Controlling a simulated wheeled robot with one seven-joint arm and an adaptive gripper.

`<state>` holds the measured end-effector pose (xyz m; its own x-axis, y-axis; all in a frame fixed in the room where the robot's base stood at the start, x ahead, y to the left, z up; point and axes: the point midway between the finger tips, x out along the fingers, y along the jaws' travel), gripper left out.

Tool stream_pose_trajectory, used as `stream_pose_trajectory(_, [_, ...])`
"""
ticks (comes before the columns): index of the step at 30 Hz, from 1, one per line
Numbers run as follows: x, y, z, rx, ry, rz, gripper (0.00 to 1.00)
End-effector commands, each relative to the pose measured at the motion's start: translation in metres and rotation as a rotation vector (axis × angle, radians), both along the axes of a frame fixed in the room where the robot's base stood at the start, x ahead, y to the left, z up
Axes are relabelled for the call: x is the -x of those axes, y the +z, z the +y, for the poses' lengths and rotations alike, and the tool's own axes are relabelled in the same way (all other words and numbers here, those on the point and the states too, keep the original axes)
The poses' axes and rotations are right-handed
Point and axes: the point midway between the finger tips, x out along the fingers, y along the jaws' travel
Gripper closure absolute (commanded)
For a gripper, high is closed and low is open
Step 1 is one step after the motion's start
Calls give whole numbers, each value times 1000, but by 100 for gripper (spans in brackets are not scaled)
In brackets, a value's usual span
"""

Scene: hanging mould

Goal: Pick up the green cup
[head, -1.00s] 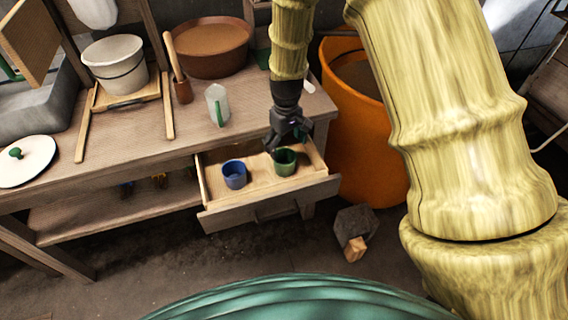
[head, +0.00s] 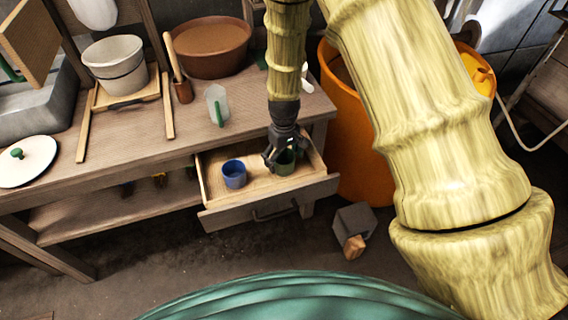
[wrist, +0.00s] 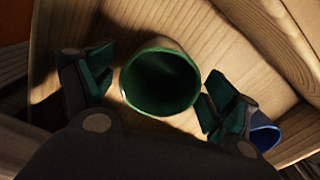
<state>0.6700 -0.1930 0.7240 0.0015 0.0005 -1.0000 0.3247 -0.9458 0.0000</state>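The green cup (head: 285,163) stands upright in the open drawer (head: 262,199), toward its right side. My gripper (head: 277,160) is at the cup from above and partly hides it in the head view. In the wrist view, my gripper (wrist: 158,92) is open, with one finger on each side of the green cup (wrist: 161,82).
A blue cup (head: 234,174) stands in the same drawer, left of the green one; its edge also shows in the wrist view (wrist: 264,133). The drawer walls are close around. On the table are a clear jug (head: 217,104), a brown bowl (head: 212,48) and a white bucket (head: 116,66).

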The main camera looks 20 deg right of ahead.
Motion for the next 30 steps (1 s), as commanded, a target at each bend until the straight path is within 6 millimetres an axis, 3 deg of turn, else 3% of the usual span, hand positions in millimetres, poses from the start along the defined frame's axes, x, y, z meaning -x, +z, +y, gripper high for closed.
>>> stream_pose_trajectory(1, [0, 0, 0, 0, 0, 0, 25])
stream_pose_trajectory(8, [0, 0, 0, 0, 0, 0, 66])
stream_pose_trajectory(20, [0, 5, 0, 0, 0, 0, 66])
stream_pose_trajectory(26, [-1, 28, 0, 0, 0, -3, 66])
stream_pose_trajectory(30, [-1, 55, 0, 0, 1, -3, 66])
